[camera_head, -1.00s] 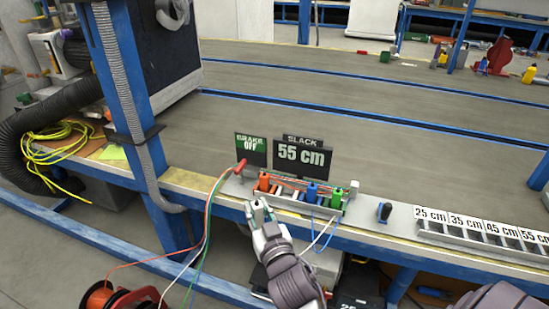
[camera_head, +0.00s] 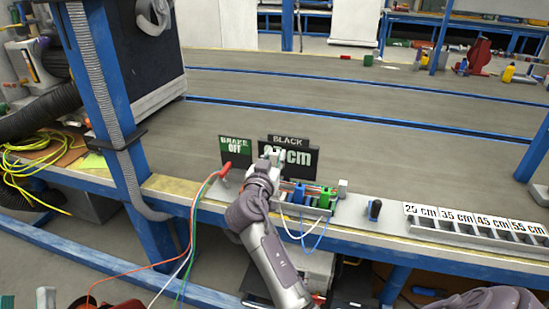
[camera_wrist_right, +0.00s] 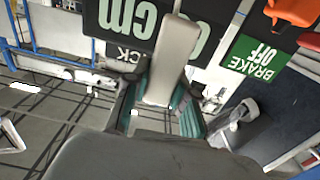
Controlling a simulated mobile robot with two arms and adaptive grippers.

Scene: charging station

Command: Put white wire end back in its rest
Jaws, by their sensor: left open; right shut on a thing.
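My right gripper (camera_head: 268,168) is above the left part of the wire rack (camera_head: 318,208), in front of the cm sign. In the right wrist view its green-padded fingers (camera_wrist_right: 160,120) are shut on a long pale grey-white piece (camera_wrist_right: 167,62), apparently the white wire end. A white wire (camera_head: 290,232) loops below the rack near a blue one. The blue holder (camera_head: 298,194) and green holder (camera_head: 324,198) stand in the rack; the orange one is hidden by my gripper. Only the fingertips of my left gripper (camera_head: 27,300) show at the bottom left, apart and empty.
The green BRAKE OFF sign (camera_head: 235,152) and a red lever (camera_head: 225,169) are just left of my right gripper. A dark knob (camera_head: 374,209) and a labelled tray (camera_head: 470,238) stand to the right.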

